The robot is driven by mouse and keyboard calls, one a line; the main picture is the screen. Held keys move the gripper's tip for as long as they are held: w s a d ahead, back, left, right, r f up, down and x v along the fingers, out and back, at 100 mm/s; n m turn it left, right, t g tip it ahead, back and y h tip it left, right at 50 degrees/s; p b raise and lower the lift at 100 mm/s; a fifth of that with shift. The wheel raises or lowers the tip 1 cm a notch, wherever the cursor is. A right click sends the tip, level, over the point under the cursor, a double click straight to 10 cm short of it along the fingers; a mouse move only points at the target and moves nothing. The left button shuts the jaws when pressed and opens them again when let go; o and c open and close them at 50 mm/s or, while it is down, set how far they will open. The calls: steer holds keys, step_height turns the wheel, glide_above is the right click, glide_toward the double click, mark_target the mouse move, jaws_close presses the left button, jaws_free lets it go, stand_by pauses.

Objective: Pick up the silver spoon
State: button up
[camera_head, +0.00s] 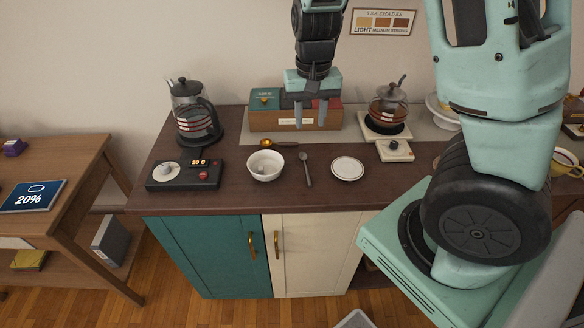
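A silver spoon (306,169) lies on the dark wooden counter, between a white bowl (265,166) on its left and a small white saucer (347,168) on its right. My gripper (310,113) hangs pointing down above the counter, in front of the tea box and higher in the picture than the spoon. Its two fingers are apart with nothing visible between them, so it is open. It is not touching the spoon. A gold-coloured spoon or strainer (268,143) lies behind the bowl, its dark handle pointing right.
A tea box (275,121) stands at the back of the counter (225,172). A glass kettle (192,112) and black heater base (184,176) are at left. A glass teapot (388,108) on a white scale stands to the right. My arm covers the right side.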

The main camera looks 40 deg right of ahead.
mark_target(308, 174)
step_height(308, 174, down, 18)
steer(key=shift+d+r+b, duration=0.15)
steer(key=shift+r+b, duration=0.1)
steer(key=shift+b, duration=0.4)
jaws_close()
